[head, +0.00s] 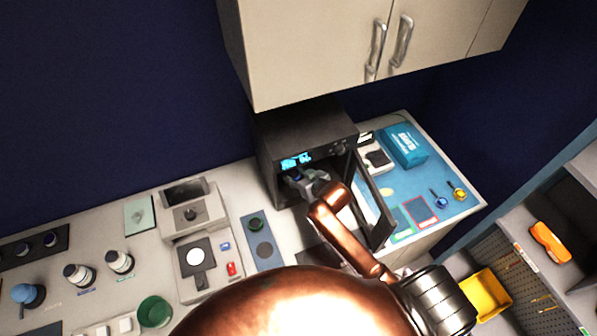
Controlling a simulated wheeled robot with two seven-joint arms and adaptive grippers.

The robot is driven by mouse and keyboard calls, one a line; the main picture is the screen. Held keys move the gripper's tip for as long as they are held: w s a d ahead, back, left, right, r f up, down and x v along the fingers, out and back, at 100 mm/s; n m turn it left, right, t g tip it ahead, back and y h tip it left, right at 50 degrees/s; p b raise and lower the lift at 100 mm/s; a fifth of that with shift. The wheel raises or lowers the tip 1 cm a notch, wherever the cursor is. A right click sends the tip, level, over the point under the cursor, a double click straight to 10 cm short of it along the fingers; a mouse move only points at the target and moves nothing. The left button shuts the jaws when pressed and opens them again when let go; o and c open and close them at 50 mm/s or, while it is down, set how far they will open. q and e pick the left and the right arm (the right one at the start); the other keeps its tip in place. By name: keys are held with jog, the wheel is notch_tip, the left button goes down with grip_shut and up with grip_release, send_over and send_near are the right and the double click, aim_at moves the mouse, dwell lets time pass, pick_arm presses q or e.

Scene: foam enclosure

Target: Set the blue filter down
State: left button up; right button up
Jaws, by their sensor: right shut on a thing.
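My right gripper (300,180) reaches into the open front of a black oven-like box (308,131) on the counter. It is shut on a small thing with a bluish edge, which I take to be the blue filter. The fingers and the box's dark inside hide most of it, and I cannot tell whether it touches the box's floor. The box's door (371,205) hangs open to the right of my arm. My left gripper is not in view.
A wall cabinet (330,45) hangs above the box. Left on the counter stand a grey instrument (195,215), white-topped jars (118,262) and a green cup (154,311). Right lies a blue mat (445,180) with a teal box (404,146). A yellow bin (487,295) sits lower right.

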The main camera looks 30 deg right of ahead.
aim_at(295, 192)
notch_tip(295, 192, down, 9)
jog(key=shift+f, duration=0.1)
dwell(0.3)
jog(key=shift+f, duration=0.1)
jog(key=o, duration=1.2)
jog(key=shift+o, duration=0.2)
jog(key=shift+s+r, duration=0.2)
jog(key=v, duration=1.1)
jog(key=shift+s+r, duration=0.25)
jog(key=shift+s, duration=0.05)
